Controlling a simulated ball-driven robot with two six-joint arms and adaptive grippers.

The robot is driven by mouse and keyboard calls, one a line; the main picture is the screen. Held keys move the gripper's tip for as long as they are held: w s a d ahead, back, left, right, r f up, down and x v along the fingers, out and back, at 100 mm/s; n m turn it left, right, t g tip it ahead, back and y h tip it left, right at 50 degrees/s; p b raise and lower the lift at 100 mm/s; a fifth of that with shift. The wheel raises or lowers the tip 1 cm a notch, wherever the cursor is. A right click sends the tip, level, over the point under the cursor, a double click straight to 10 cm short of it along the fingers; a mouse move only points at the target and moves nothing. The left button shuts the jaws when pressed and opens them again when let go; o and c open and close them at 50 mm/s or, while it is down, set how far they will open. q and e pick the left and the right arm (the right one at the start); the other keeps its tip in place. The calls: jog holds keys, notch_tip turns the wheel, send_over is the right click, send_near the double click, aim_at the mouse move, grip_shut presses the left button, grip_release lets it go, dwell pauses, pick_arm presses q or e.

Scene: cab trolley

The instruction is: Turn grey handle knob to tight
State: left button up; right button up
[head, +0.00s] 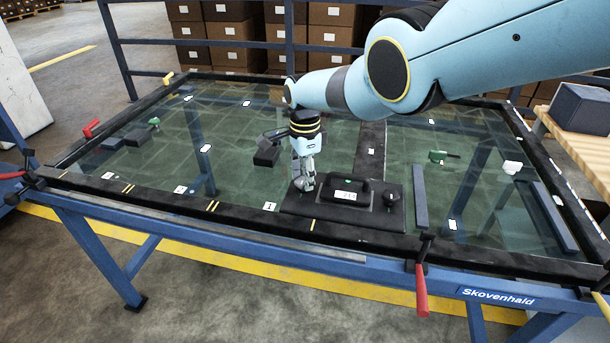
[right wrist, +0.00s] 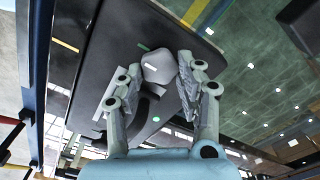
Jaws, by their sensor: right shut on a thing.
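A black plate (head: 340,216) lies on the glass near the front edge of the frame. It carries a black bar handle (head: 347,188) with a white label, and a dark round knob (head: 391,195) at its right end. My right gripper (head: 304,184) points down at the plate's left end. In the right wrist view a grey faceted knob (right wrist: 158,67) with a white mark sits between the two fingertips of this gripper (right wrist: 160,72), which is shut on it. A short green mark (right wrist: 143,46) lies on the plate beside the knob. My left gripper is not in view.
The glass lies in a black-edged frame on a blue trolley (head: 330,257). Red-handled clamps (head: 421,290) sit along its edge. A wooden table with a dark box (head: 580,108) stands at right.

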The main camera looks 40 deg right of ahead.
jog(key=o, duration=1.1)
jog(key=shift+o, duration=0.2)
jog(key=shift+w+r, duration=0.15)
jog(key=shift+r, duration=0.6)
notch_tip(320, 180, up, 10)
jog(key=shift+r, duration=0.25)
